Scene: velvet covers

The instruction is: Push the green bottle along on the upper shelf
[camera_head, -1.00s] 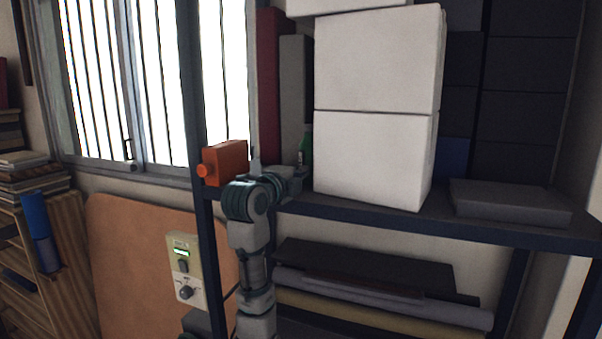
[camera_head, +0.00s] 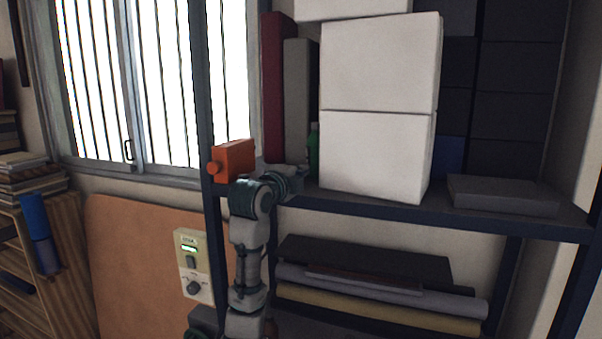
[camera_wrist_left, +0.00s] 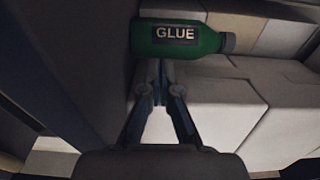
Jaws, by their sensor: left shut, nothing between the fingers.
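The green bottle (camera_head: 313,150) stands on the upper shelf (camera_head: 470,213), between the grey upright binder and the white boxes. In the head view only a narrow strip of it shows. In the left wrist view the green bottle (camera_wrist_left: 205,40) appears sideways, with a "GLUE" label and a grey cap. My left gripper (camera_wrist_left: 160,66) is shut and empty, its fingertips close against the bottle's side; I cannot tell if they touch. In the head view my left gripper (camera_head: 300,174) is at the shelf's front edge, just in front of the bottle. My right gripper is not in view.
Stacked white boxes (camera_head: 375,150) stand right of the bottle. A grey binder (camera_head: 296,105) and a dark red one (camera_head: 275,90) stand to its left. An orange container (camera_head: 234,160) sits at the shelf's left end. A flat dark box (camera_head: 502,195) lies at the right.

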